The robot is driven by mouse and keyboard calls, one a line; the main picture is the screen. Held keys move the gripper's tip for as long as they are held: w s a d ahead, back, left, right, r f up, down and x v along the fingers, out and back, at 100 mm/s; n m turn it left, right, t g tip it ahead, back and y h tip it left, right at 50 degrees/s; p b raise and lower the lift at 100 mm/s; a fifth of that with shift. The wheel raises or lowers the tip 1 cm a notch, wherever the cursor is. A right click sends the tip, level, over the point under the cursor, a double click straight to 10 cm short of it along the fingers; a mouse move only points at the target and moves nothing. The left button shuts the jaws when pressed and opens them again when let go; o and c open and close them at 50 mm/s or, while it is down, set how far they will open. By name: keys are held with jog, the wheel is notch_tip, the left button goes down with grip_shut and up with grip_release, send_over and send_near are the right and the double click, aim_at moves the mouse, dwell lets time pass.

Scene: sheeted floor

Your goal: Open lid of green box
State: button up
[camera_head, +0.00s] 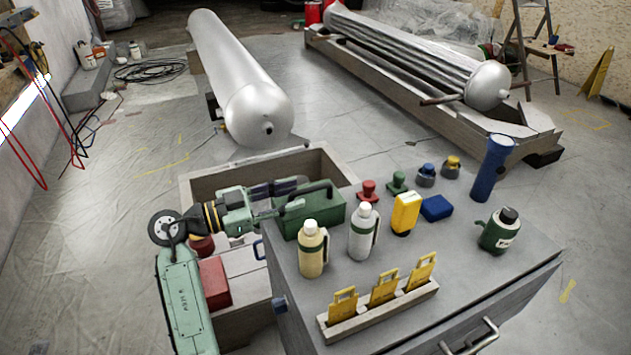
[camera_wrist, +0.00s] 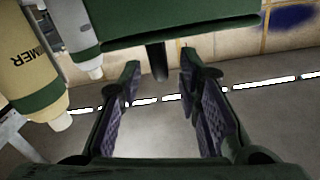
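My gripper (camera_head: 298,194) reaches from the left to the handle's near end. The wrist view is upside down. My gripper (camera_wrist: 159,72) is open, with a gap on both sides of the handle. I cannot tell how far the handle reaches between the fingers.
A wooden rack with yellow tags (camera_head: 376,312) lies at the front. A yellow block (camera_head: 405,213), blue block (camera_head: 437,208) and green canister (camera_head: 500,231) are further right. An open wooden crate (camera_head: 335,168) is behind.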

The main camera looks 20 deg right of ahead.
aim_at(328, 185)
jog(key=d+p, duration=0.2)
jog(key=d, duration=0.5)
jog(key=shift+w, duration=0.2)
jog(key=shift+c, duration=0.5)
grip_shut()
